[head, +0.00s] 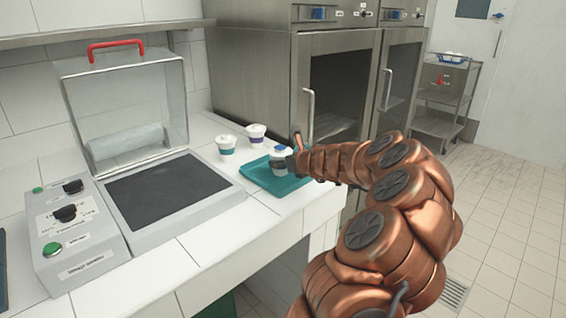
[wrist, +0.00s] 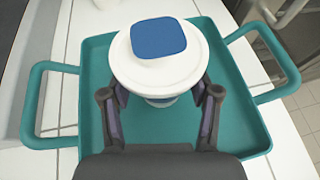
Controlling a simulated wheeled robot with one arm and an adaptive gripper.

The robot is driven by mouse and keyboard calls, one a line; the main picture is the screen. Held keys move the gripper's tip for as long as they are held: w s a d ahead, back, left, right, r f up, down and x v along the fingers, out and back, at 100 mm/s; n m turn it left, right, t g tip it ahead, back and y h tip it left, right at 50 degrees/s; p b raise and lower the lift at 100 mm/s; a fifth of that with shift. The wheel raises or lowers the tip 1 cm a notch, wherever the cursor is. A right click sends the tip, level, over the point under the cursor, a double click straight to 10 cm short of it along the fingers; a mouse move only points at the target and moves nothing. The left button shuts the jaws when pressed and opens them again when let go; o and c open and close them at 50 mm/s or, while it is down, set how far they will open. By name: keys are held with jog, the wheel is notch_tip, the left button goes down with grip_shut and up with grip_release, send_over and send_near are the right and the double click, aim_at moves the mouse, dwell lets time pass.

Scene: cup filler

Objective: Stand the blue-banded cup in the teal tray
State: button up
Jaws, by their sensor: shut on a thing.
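The blue-banded cup (head: 279,162) is white with a blue patch on top. In the wrist view its white lid (wrist: 160,72) faces me, and the lid hides most of its body. My gripper (wrist: 160,100) is shut on the cup, with one finger on each side below the lid. In the head view my gripper (head: 292,163) reaches it from the right. The cup looks upright within the outline of the teal tray (head: 290,190). The tray also fills much of the wrist view (wrist: 240,125). I cannot tell whether the cup's base touches the tray floor.
A teal-banded cup (head: 226,146) and a purple-banded cup (head: 256,135) stand on the white counter behind the tray. A sealing machine with a clear lid (head: 130,110) is on the left. A steel cabinet (head: 335,85) stands behind. The tray has raised walls and side handles.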

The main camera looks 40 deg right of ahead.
jog(key=o, duration=1.3)
jog(key=shift+c, duration=0.2)
jog(key=shift+s+r, duration=0.15)
jog(key=shift+s, duration=0.05)
jog(key=v, duration=1.1)
jog(key=shift+s+r+p, duration=0.2)
jog(key=shift+p, duration=0.15)
jog(key=shift+a, duration=0.15)
